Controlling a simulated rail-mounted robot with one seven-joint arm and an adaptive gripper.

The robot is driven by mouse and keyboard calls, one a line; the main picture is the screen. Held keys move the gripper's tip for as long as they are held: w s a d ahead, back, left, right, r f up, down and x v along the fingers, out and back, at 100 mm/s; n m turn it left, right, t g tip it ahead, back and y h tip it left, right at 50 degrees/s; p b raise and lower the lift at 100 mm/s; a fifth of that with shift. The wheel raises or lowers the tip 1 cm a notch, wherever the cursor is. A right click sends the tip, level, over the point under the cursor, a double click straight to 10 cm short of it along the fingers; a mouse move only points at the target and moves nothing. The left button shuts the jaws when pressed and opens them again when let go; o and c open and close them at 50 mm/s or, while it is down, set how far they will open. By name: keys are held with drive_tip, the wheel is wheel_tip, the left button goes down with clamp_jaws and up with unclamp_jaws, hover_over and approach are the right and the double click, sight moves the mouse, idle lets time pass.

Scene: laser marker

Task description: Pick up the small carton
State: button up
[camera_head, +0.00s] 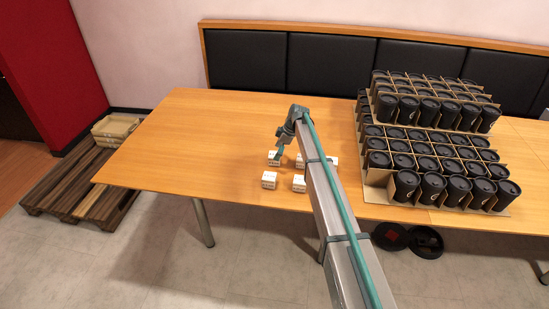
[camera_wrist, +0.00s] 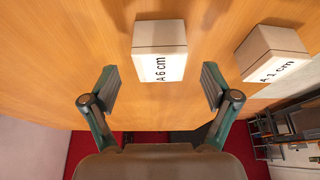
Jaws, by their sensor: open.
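Several small white cartons stand on the wooden table, including a front left carton (camera_head: 269,180), a carton to its right (camera_head: 299,183) and one behind near my gripper (camera_head: 273,158). In the wrist view, a carton marked "A 6 cm" (camera_wrist: 160,52) lies just ahead of the fingertips, roughly centred between them. A second carton marked with similar text (camera_wrist: 270,54) stands to its right, outside the right finger. My gripper (camera_head: 280,153) is open and empty above the table; its two fingers also show in the wrist view (camera_wrist: 160,88). My arm partly hides the cartons at the right of the group.
The wooden table (camera_head: 190,135) is clear to the left of the cartons. Cardboard dividers (camera_head: 376,177) with many black cups stand on the right, close to my arm. A black padded bench (camera_head: 330,62) runs behind. A pallet (camera_head: 75,190) lies on the floor at left.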

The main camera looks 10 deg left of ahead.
drive_tip(key=p+x, duration=0.1)
drive_tip(key=x, duration=0.2)
drive_tip(key=shift+a, duration=0.2)
drive_tip(key=shift+c, duration=0.3)
drive_tip(key=c, duration=1.2)
drive_tip(key=shift+r, duration=0.1)
